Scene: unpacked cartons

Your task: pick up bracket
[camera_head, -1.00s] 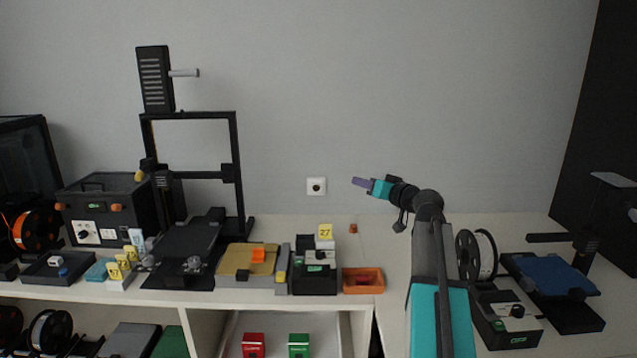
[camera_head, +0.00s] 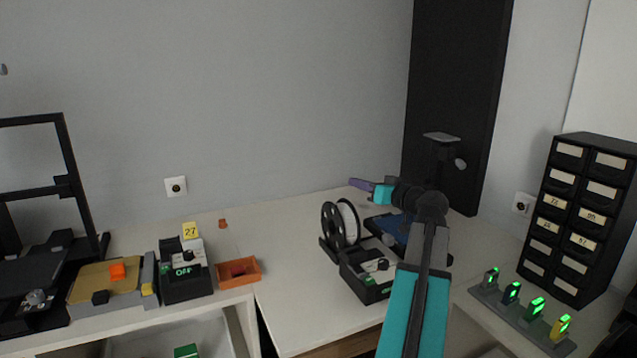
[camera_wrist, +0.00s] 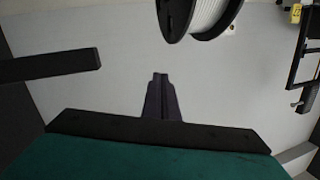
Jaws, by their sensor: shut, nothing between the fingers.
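I cannot tell surely which thing is the bracket. A small orange piece (camera_head: 118,270) sits on a tan plate (camera_head: 88,286) at the left of the head view. A smaller orange-brown piece (camera_head: 222,223) lies at the back of the bench. An orange open tray (camera_head: 250,276) holds something dark red. My gripper (camera_head: 357,183) is raised above the right bench, in front of the wall, far from these pieces. In the wrist view my gripper's fingers (camera_wrist: 160,80) are together with nothing between them.
A black spool with white filament (camera_head: 349,222) stands beside a dark device (camera_head: 370,277); the spool (camera_wrist: 212,14) also shows in the wrist view. A drawer cabinet (camera_head: 526,265) and a rack of green-lit items (camera_head: 502,308) are at right. Bench front centre is clear.

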